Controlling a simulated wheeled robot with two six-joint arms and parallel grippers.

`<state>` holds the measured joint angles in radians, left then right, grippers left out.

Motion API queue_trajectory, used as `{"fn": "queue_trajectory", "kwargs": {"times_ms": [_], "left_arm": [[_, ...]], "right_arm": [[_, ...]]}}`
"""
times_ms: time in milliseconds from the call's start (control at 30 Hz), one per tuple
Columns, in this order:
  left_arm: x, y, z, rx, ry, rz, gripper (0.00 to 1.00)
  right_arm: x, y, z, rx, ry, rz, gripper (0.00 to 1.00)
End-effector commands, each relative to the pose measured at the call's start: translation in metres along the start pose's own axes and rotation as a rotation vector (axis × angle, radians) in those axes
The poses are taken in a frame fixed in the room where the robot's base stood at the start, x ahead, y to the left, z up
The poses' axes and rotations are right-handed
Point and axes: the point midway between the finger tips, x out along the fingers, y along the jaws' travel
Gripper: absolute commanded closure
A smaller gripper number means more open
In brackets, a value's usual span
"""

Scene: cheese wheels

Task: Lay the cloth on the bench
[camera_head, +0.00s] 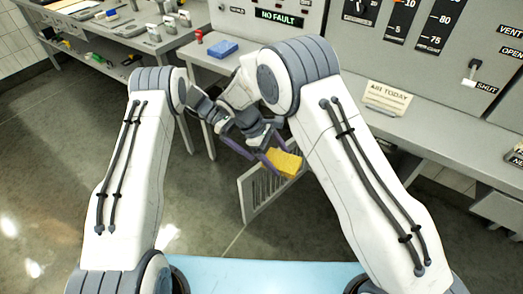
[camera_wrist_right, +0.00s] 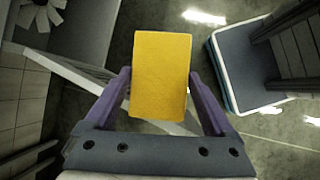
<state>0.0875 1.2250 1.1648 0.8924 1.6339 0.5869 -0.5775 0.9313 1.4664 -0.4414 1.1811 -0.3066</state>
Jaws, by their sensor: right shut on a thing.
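A yellow rectangular pad (camera_head: 288,163), which looks like the folded cloth, is held in my right gripper (camera_head: 272,158) above the floor, in front of the bench (camera_head: 440,139). In the right wrist view the pad (camera_wrist_right: 161,75) sits between the two purple fingers of my right gripper (camera_wrist_right: 162,100), which is shut on it. The pad is apart from the bench.
A blue pad (camera_head: 222,48) and a red object (camera_head: 199,36) lie on the bench's left part. A small sign (camera_head: 387,98) stands farther right. A slatted panel (camera_head: 262,190) stands below the bench. A side bench (camera_head: 110,30) at the upper left holds several small items.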

Motion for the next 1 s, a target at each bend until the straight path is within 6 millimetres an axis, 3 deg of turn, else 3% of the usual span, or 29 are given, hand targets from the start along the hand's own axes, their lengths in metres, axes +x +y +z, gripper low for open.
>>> {"fn": "queue_trajectory", "kwargs": {"times_ms": [100, 300, 667, 767, 833, 867, 900, 1000], "left_arm": [[0.021, 0.0, 0.001, 0.0, 0.0, -0.002, 0.0], [0.042, 0.001, 0.001, 0.001, 0.0, -0.001, 0.0], [0.047, 0.001, 0.0, 0.002, 0.001, 0.0, 0.0], [0.047, 0.001, 0.0, 0.002, 0.001, 0.0, 0.31], [0.047, 0.001, 0.0, 0.002, 0.001, 0.001, 0.57], [0.046, 0.001, 0.0, 0.002, 0.001, 0.001, 0.64], [0.046, 0.001, 0.0, 0.002, 0.001, 0.001, 0.64], [0.046, 0.001, 0.0, 0.002, 0.001, 0.001, 0.64]], "right_arm": [[0.0, 0.0, 0.0, 0.0, 0.0, 0.0, 0.65], [0.0, 0.0, 0.0, 0.0, 0.0, 0.0, 0.65], [0.0, 0.0, 0.0, 0.0, 0.0, 0.0, 0.65], [0.0, 0.0, 0.0, 0.0, 0.0, 0.0, 0.65], [0.0, 0.0, 0.0, 0.0, 0.0, 0.0, 0.65], [0.0, 0.0, 0.0, 0.0, 0.0, 0.0, 0.65], [0.0, 0.0, 0.0, 0.0, 0.0, 0.0, 0.0], [0.0, 0.0, 0.0, 0.0, 0.0, 0.0, 0.0]]}}
